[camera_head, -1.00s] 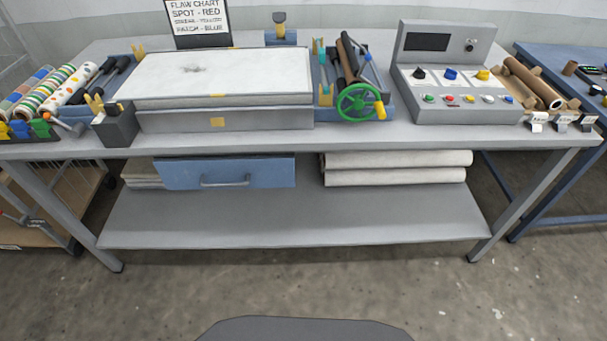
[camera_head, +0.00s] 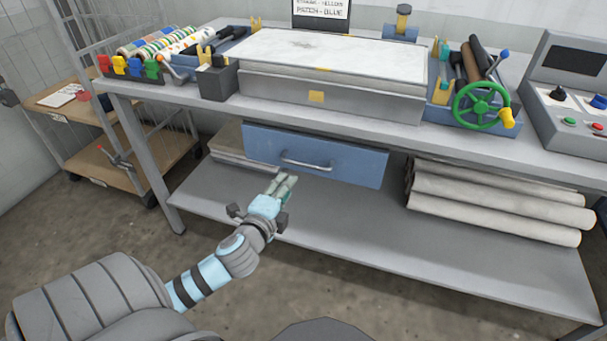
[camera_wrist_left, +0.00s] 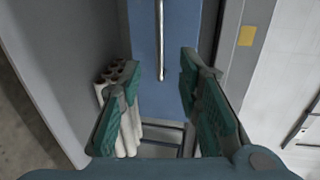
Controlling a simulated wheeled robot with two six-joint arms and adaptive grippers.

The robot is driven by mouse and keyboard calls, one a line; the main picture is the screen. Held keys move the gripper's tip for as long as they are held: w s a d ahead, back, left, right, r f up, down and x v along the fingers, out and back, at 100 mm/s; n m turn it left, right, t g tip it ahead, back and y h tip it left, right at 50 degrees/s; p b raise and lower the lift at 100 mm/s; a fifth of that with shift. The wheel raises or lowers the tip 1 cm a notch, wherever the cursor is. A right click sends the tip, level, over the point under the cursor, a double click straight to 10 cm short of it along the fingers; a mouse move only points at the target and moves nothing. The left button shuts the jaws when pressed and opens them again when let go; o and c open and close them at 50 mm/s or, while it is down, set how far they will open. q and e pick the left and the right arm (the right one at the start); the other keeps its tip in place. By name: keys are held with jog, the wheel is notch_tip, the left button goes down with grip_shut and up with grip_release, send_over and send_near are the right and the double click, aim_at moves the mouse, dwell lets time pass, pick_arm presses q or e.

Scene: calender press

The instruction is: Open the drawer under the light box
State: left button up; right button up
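The blue drawer (camera_head: 350,168) hangs under the tabletop below the light box (camera_head: 330,58), and its front looks shut. Its grey bar handle (camera_head: 307,165) is on the front. My left gripper (camera_head: 285,181) is in front of the drawer, just below and left of the handle's middle in the head view. In the left wrist view the drawer front (camera_wrist_left: 143,60) and the handle (camera_wrist_left: 160,40) appear turned upright. There the left gripper (camera_wrist_left: 158,60) has its fingers apart, with the handle seen between them and nothing gripped. My right gripper is out of view.
White rolls (camera_head: 490,200) lie on the lower shelf (camera_head: 340,225) at right. A flat stack (camera_head: 228,145) lies left of the drawer. A green handwheel (camera_head: 482,105) and a control box (camera_head: 570,90) stand on the tabletop. The shelf below the drawer is clear.

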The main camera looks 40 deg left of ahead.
aim_at(302, 166)
pick_arm(q)
jog(key=b+x, duration=0.1)
jog(key=x, duration=0.5)
jog(key=b+x, duration=0.2)
jog(key=x, duration=0.5)
jog(key=shift+w+a+f, duration=0.1)
jog(key=shift+w+f, duration=0.1)
jog(key=shift+f, duration=0.05)
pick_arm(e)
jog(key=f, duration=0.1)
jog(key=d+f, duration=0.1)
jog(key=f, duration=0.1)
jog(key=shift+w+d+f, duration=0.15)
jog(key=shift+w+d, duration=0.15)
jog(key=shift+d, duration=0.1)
pick_arm(q)
jog(key=shift+c, duration=0.3)
grip_shut()
